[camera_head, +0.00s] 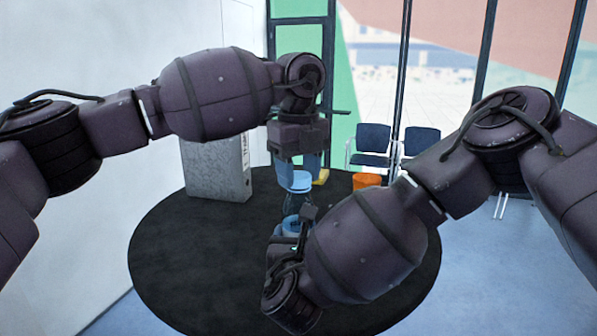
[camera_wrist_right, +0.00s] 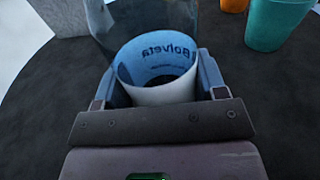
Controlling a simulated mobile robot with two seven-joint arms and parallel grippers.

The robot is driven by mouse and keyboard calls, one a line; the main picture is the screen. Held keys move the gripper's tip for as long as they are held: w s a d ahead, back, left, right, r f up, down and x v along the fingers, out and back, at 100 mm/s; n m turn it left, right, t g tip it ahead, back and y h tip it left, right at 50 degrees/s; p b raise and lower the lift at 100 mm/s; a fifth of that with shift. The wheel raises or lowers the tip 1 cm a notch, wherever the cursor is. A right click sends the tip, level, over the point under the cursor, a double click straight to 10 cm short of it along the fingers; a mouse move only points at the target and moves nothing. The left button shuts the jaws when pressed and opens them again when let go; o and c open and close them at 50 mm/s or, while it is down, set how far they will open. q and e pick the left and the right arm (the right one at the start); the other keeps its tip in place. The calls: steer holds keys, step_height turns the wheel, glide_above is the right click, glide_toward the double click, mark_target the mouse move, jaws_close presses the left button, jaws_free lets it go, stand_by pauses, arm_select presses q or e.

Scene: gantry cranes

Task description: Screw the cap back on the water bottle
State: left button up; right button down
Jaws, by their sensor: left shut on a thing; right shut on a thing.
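The clear water bottle (camera_head: 297,203) stands upright over the dark round table, with a blue printed label (camera_wrist_right: 165,58). My right gripper (camera_wrist_right: 156,85) is shut on the bottle around its label, one finger on each side. In the head view my right forearm hides much of that grip. My left gripper (camera_head: 299,166) points down above the bottle and is shut on the blue cap (camera_head: 296,182). The cap is over the bottle's top. I cannot tell whether it sits on the threads or just above them.
The black round table (camera_head: 180,245) has free room at left. A grey speckled binder (camera_head: 215,168) stands at its back left. An orange cup (camera_head: 366,180) and a yellow item (camera_head: 321,177) are behind the bottle. A teal cup (camera_wrist_right: 278,22) shows in the wrist view.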

arm_select(q)
steer(key=m, duration=0.6)
steer(key=shift+m, duration=0.4)
steer(key=m, duration=2.4)
steer(key=o, duration=1.1)
